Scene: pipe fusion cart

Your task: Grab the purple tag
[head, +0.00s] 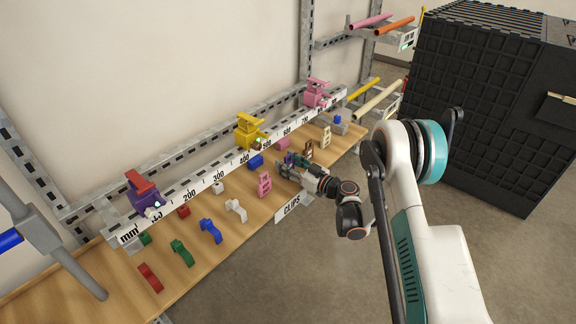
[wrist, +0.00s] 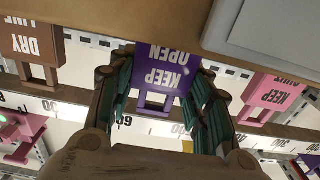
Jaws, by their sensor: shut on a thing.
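The purple tag (wrist: 163,72) reads "KEEP OPEN", upside down in the wrist view. It sits between the two green-padded fingers of my gripper (wrist: 164,88), which is shut on it. In the head view my gripper (head: 287,167) is over the front edge of the wooden shelf, near the "CLIPS" label. There the purple tag (head: 290,158) shows only as a small patch, mostly hidden by the fingers.
A brown "DRY LINE" tag (wrist: 32,42) and a pink tag (wrist: 268,92) flank my gripper. Several coloured clips, such as a blue one (head: 210,231), stand on the wooden shelf (head: 205,262). A ruler rail (head: 232,172) with coloured clamps runs behind. A black cabinet (head: 480,110) stands at right.

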